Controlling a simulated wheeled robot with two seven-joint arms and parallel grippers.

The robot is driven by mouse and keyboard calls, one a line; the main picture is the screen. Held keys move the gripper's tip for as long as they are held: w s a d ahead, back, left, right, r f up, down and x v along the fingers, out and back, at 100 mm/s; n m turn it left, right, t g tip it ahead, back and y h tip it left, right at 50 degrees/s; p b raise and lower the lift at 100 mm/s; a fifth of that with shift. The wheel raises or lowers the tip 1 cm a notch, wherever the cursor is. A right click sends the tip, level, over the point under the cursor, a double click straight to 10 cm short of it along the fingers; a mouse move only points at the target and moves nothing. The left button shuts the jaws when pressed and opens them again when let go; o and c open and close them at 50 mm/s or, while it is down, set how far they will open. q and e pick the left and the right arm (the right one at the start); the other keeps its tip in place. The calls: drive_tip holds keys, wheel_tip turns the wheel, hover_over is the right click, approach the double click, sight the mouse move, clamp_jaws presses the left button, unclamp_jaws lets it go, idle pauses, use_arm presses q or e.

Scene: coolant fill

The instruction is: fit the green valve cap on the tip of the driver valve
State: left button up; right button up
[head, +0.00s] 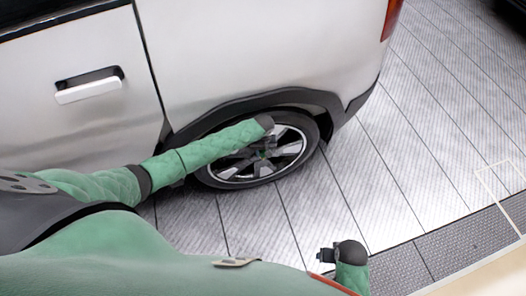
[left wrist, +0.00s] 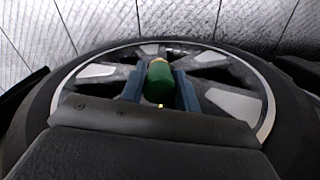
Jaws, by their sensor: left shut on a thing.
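The green valve cap (left wrist: 159,82) sits between the two blue fingers of my left gripper (left wrist: 159,90), which is shut on it in the left wrist view. A small brass-coloured bit shows at the cap's far end; I cannot tell whether it is the driver valve or part of the cap. In the head view my left gripper (head: 262,152) is in front of the wheel (head: 290,150), with a small patch of green at it. The valve itself is not clearly seen. My right gripper (head: 326,255) is small and dark at the lower right, away from the wheel; its fingers are unclear.
The silver vehicle body (head: 235,50) and dark wheel arch (head: 235,106) stand close above my left forearm. Wheel spokes (left wrist: 235,102) surround the left gripper. The grey plank floor (head: 400,140) to the right is clear.

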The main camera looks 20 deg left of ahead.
sight(263, 151)
use_arm(q)
drive_tip(key=shift+f, duration=0.2)
drive_tip(key=o, duration=0.9)
drive_tip(key=shift+r+b, duration=0.8)
drive_tip(key=shift+r, duration=3.15)
drive_tip(key=shift+s+f, duration=0.1)
